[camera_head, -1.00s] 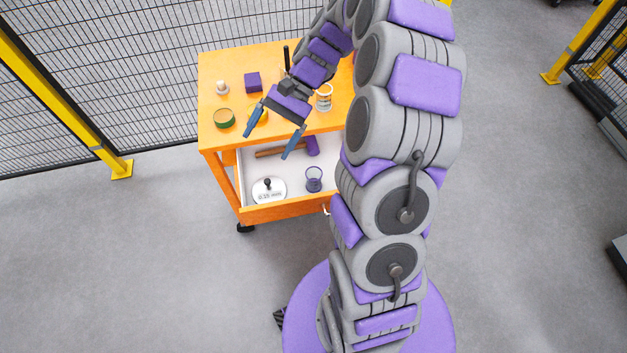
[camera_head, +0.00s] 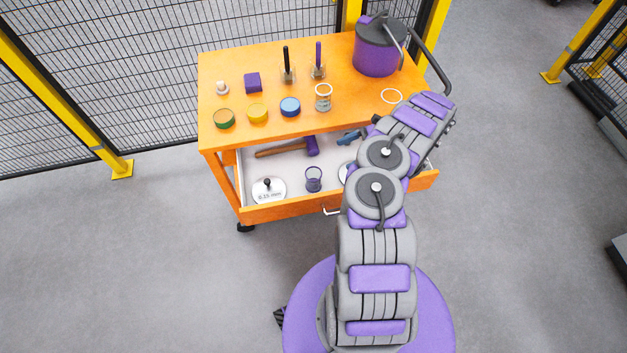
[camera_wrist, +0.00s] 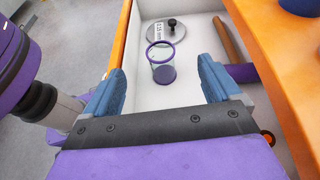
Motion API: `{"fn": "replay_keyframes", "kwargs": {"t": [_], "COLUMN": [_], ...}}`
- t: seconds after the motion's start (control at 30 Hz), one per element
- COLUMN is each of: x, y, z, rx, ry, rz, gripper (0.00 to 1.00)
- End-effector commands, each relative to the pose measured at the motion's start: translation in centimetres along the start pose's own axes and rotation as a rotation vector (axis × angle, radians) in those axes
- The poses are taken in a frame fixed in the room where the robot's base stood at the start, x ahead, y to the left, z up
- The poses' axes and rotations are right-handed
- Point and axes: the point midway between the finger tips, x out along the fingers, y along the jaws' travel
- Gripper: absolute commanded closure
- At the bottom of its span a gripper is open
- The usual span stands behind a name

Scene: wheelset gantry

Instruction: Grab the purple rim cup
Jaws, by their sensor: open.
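The purple rim cup (camera_head: 313,180) is a small clear cup with a purple rim and purple bottom. It stands upright in the open drawer, near its front. In the wrist view the cup (camera_wrist: 162,68) appears between the two blue fingers, ahead of the fingertips and apart from them. My gripper (camera_wrist: 161,68) is open and empty. In the head view one blue finger shows over the right part of the drawer, right of the cup; my arm hides the rest of the gripper.
In the white drawer (camera_head: 225,167), a round labelled weight (camera_head: 268,190) lies left of the cup and a purple-headed hammer (camera_head: 290,148) behind it. The orange cart top (camera_head: 235,75) overhangs the drawer's back and holds several tins, a white-rimmed glass (camera_head: 323,98) and a purple pot (camera_head: 378,52).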

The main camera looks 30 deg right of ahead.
Motion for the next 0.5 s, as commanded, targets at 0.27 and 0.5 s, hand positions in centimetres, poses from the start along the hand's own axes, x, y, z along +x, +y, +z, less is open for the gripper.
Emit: {"fn": "replay_keyframes", "kwargs": {"t": [0.27, 0.5], "x": [-0.5, 3.4], "y": [1.1, 1.0], "z": [-2.8, -2.8], "rx": [0.051, 0.051], "ry": [0.006, 0.006], "rz": [-0.031, -0.030], "gripper": [0.10, 0.10]}}
